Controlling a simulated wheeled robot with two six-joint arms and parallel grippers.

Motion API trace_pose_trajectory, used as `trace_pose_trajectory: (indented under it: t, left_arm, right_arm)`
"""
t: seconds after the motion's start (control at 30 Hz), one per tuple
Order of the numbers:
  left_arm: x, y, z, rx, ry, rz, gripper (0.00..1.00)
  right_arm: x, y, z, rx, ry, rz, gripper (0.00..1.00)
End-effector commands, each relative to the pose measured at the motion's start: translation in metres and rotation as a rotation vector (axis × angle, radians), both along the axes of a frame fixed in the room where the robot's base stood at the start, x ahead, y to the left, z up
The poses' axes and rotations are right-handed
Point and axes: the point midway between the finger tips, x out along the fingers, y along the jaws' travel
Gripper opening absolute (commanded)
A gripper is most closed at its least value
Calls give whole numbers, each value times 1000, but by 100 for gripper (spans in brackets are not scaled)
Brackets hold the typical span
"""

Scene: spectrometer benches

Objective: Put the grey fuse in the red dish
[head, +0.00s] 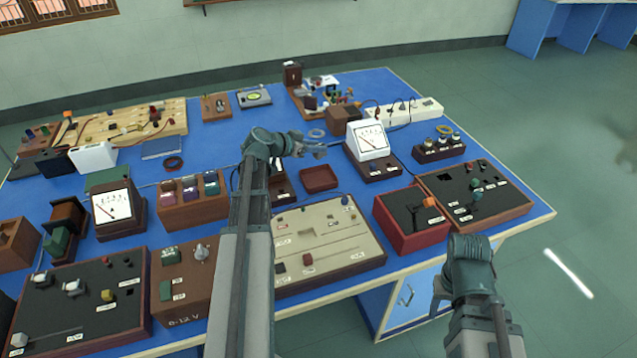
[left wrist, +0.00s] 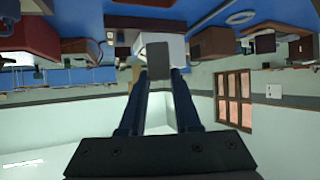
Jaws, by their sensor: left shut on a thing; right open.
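The red dish (head: 318,179) is a small, shallow, square dark-red tray on the blue bench, and it looks empty. My left gripper (head: 318,149) is raised over the bench and appears just beyond the dish in the head view. In the left wrist view my left gripper (left wrist: 160,75) is shut on the grey fuse (left wrist: 158,60), a flat grey block between the fingertips. The fuse is too small to make out in the head view. My right gripper (head: 438,300) is open and empty, low in front of the bench's front edge.
A white meter (head: 370,139) on a dark base stands right of my left gripper. A beige slotted board (head: 335,240) lies in front of the dish, and a red-sided box (head: 410,225) to its right. Several instruments crowd the bench (head: 225,150).

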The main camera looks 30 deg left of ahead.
Motion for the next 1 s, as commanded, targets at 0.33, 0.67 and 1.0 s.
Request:
trace_pose_trajectory:
  t: [0.33,0.67,1.0]
  left_arm:
    - [-1,1,-17,0,0,2,0]
    - [-1,1,-64,0,0,2,0]
    - [-1,1,-74,0,0,1,0]
  right_arm:
    - [0,0,-17,0,0,0,50]
    - [0,0,-64,0,0,1,50]
    - [0,0,-74,0,0,1,50]
